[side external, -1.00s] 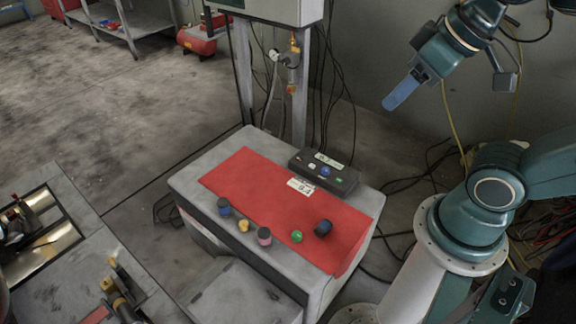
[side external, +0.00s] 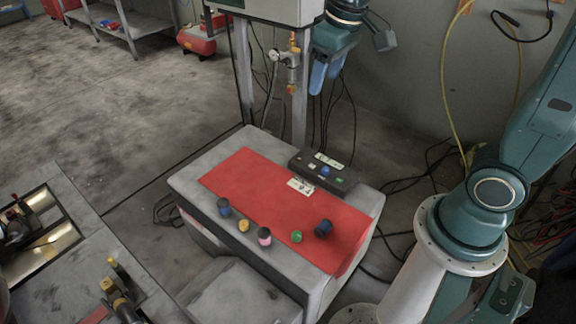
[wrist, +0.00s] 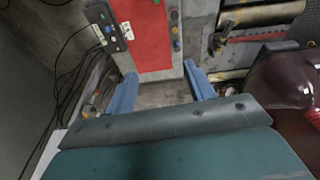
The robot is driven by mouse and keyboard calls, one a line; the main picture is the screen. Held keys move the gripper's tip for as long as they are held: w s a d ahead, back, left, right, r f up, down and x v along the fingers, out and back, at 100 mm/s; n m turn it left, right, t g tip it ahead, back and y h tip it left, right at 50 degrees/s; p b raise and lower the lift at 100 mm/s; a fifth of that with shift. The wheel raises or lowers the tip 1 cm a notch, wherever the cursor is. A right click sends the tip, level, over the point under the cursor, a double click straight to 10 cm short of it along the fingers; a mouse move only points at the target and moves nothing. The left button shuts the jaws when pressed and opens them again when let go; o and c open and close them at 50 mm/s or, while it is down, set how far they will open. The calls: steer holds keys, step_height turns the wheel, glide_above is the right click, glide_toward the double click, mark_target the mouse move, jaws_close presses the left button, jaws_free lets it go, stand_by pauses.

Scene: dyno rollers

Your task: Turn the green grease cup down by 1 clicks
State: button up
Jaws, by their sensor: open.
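The green grease cup (side external: 297,237) is a small round knob near the front edge of the red plate (side external: 285,200). It stands between a pink-banded dark cup (side external: 264,236) and a larger dark blue cup (side external: 323,228). My gripper (side external: 324,80) is high above the far end of the machine, pointing down, well away from the cups. Its two blue fingers are apart and empty, as the wrist view (wrist: 159,70) also shows.
A yellow cup (side external: 244,226) and a blue-topped dark cup (side external: 224,207) stand further left in the row. A black box with a blue button (side external: 325,171) sits at the plate's back. A grey cabinet (side external: 270,10) on posts stands behind. Air above the plate is free.

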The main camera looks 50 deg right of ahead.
steer(key=g, duration=0.2)
glide_above(296, 234)
steer(key=w+a, duration=0.1)
steer(key=w, duration=0.2)
step_height(296, 234, down, 9)
steer(key=w+f+n+g, duration=0.15)
steer(key=w+f, duration=0.35)
steer(key=f, duration=0.7)
step_height(296, 234, down, 27)
steer(key=s+g, duration=0.2)
steer(key=g, duration=0.1)
steer(key=shift+s+d+r+g, duration=0.15)
steer(key=shift+s+d+g, duration=0.05)
steer(key=shift+g, duration=0.15)
steer(key=x, duration=1.3)
steer(key=shift+s+d+f, duration=0.1)
steer(key=shift+d+f, duration=0.15)
steer(key=shift+f, duration=0.1)
